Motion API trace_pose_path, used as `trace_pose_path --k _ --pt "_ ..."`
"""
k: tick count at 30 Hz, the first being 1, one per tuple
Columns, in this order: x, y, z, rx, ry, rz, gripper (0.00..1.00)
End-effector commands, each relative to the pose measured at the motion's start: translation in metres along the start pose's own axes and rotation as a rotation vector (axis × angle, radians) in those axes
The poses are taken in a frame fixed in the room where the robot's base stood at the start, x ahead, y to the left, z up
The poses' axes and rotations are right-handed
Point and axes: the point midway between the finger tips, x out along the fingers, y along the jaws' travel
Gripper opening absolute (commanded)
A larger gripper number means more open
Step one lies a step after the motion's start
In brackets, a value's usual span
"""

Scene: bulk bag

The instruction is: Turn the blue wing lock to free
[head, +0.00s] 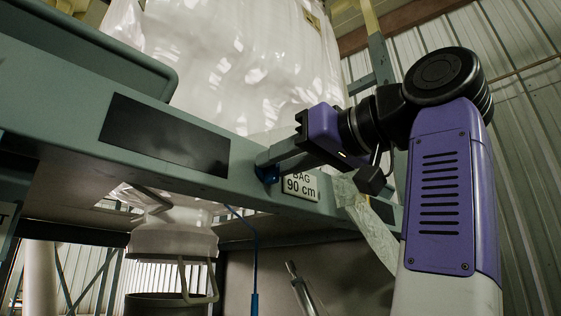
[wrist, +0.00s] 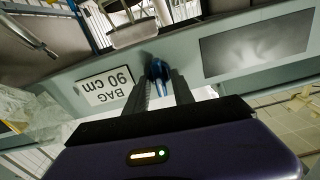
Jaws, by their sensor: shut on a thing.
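The blue wing lock (head: 267,175) sits on the front face of the green-grey frame beam (head: 60,75), just left of the white label. In the head view my gripper (head: 264,163) reaches in from the right and its fingers hide most of the lock. In the wrist view the lock (wrist: 157,70) shows between the two fingertips of my gripper (wrist: 161,82), which is shut on it. Which way its wings point is hard to tell behind the fingers.
A white "BAG 90 cm" label (head: 300,186) is close beside the fingers. A dark panel (head: 165,136) is on the beam to the left. The big white bag (head: 240,60) hangs behind the beam, with its spout (head: 172,240) below. A thin blue rod (head: 255,265) hangs under the beam.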

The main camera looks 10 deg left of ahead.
Motion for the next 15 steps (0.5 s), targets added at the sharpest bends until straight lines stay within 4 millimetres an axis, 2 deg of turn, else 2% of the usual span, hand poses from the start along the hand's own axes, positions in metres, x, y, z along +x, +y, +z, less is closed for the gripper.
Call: trace_pose_path --k 15 --pt "-0.0004 0.0021 0.0003 0.428 0.001 -0.001 0.00"
